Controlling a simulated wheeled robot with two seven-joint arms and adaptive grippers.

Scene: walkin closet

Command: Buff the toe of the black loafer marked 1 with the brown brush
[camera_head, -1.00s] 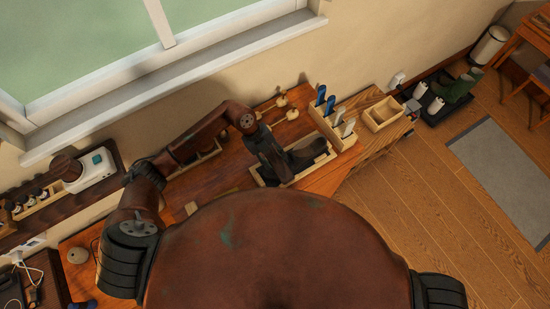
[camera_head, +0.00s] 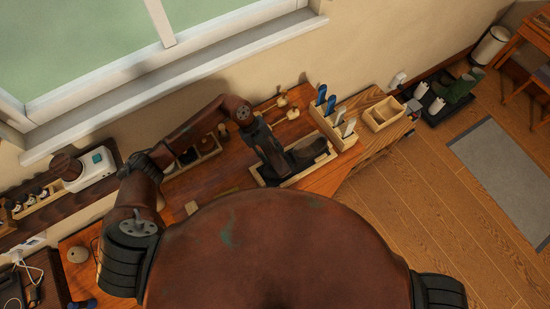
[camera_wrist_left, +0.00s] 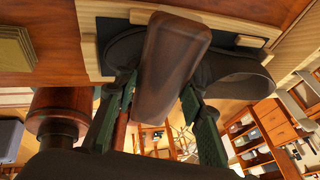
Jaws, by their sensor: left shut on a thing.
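The black loafer (camera_head: 307,153) lies in a shallow wood-rimmed tray (camera_head: 322,159) on the wooden bench. My left gripper (camera_head: 284,176) is over the tray's left part, beside the loafer in the head view. In the left wrist view the gripper (camera_wrist_left: 160,92) is shut on the brown brush (camera_wrist_left: 172,62), between its green finger pads. The brush lies across the middle of the dark loafer (camera_wrist_left: 232,74) in that view and hides part of it. I cannot tell whether brush and shoe touch. No number mark is readable. My right gripper is not in view.
A wooden holder (camera_head: 341,137) with blue-handled and pale tools stands right of the tray, beside an open wooden box (camera_head: 383,114). Wooden shoe trees (camera_head: 284,102) lie behind. A smaller tray (camera_head: 203,153) with dark items sits under my arm. The window wall bounds the back.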

